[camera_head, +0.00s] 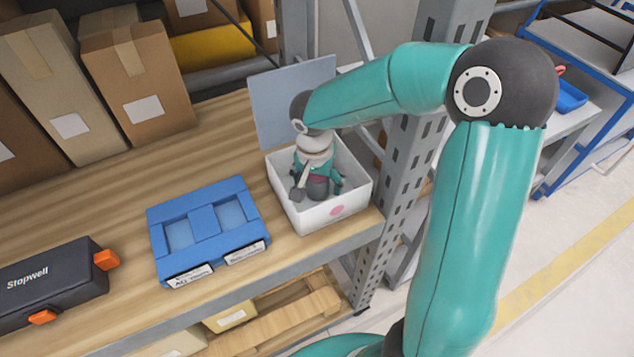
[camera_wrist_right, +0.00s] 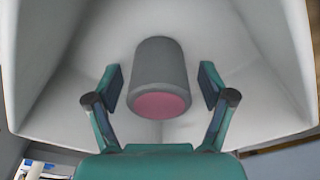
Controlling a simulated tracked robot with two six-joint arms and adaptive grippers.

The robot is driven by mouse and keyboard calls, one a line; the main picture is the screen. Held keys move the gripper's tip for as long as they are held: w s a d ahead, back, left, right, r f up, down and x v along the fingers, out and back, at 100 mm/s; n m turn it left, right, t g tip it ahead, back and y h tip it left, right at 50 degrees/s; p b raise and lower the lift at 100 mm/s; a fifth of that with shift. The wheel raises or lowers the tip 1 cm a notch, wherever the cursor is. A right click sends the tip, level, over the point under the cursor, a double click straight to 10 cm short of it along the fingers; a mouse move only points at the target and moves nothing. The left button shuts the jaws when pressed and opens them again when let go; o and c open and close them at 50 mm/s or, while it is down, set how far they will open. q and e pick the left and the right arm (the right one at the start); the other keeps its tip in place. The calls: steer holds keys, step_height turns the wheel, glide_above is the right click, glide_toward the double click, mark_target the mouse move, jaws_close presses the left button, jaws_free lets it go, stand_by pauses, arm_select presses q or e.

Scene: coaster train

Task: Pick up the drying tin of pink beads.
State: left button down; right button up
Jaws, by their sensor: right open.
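In the right wrist view the pink end faces the camera. My right gripper (camera_wrist_right: 162,86) is open, with one finger on each side of the tin and a visible gap on both sides. In the head view the gripper (camera_head: 317,180) reaches down into the white box (camera_head: 335,218), and the tin shows there as a dark grey shape (camera_head: 317,189), partly hidden by the gripper. My left gripper is out of view.
The white box has a pink dot on its front and a raised grey-blue lid (camera_head: 285,100). A blue tray (camera_head: 208,228) and a black Stopwell case (camera_head: 45,285) lie to its left. A perforated metal post (camera_head: 405,160) stands close on the right.

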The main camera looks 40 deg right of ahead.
steer(key=c, duration=1.3)
steer(key=shift+r, duration=0.15)
